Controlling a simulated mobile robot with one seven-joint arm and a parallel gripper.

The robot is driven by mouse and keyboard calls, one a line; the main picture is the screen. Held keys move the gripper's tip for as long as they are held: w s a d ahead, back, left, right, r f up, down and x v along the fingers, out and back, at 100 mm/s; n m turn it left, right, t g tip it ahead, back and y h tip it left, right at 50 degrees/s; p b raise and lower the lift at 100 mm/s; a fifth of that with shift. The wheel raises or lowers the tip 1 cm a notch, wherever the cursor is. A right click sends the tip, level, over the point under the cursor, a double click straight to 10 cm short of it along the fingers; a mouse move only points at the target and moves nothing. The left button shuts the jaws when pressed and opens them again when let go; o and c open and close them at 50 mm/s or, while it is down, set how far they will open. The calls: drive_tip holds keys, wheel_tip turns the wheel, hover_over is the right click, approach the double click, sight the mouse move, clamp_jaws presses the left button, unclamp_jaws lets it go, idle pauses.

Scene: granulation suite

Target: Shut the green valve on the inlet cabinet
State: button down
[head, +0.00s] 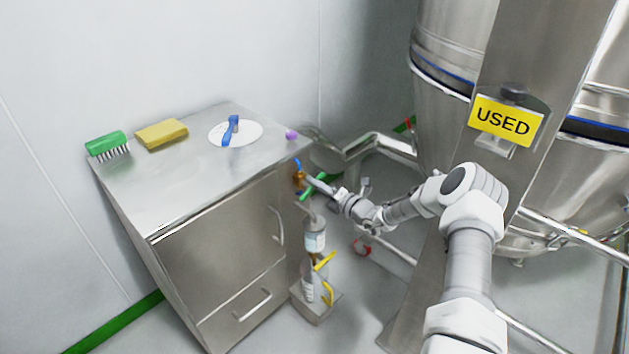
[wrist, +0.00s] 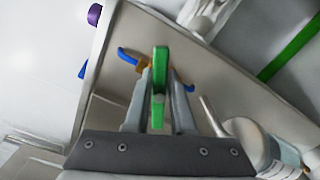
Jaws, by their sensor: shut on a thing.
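The inlet cabinet (head: 215,245) is a steel box with a door and a drawer, left of centre in the head view. The green valve's lever (head: 308,194) is at the cabinet's right side. In the wrist view the green lever (wrist: 160,57) stands upright in the picture, between my two fingers. My gripper (wrist: 158,100) is shut on it, with one finger on each side. In the head view my gripper (head: 313,184) reaches the lever from the right. The fingers hide part of the lever, and its pivot is hard to make out.
A blue lever (wrist: 127,56) and a brass fitting (wrist: 142,65) sit close to the green one. Below are a filter housing (head: 315,240) and yellow levers (head: 325,261). A green brush (head: 106,143) and yellow sponge (head: 162,134) lie on top. A large vessel (head: 445,80) stands right.

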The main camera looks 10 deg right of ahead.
drive_tip(key=m, duration=0.2)
drive_tip(key=f+m+p, duration=0.1)
drive_tip(key=m, duration=0.1)
drive_tip(key=shift+s+a+m, duration=0.15)
drive_tip(key=shift+m, duration=0.15)
idle(0.5)
drive_tip(key=c, duration=0.8)
unclamp_jaws()
drive_tip(key=shift+r, duration=0.1)
drive_tip(key=shift+o, duration=0.2)
drive_tip(key=shift+r, duration=0.1)
drive_tip(key=p+v, duration=0.3)
drive_tip(key=v, duration=1.4)
drive_tip(key=shift+d, duration=0.2)
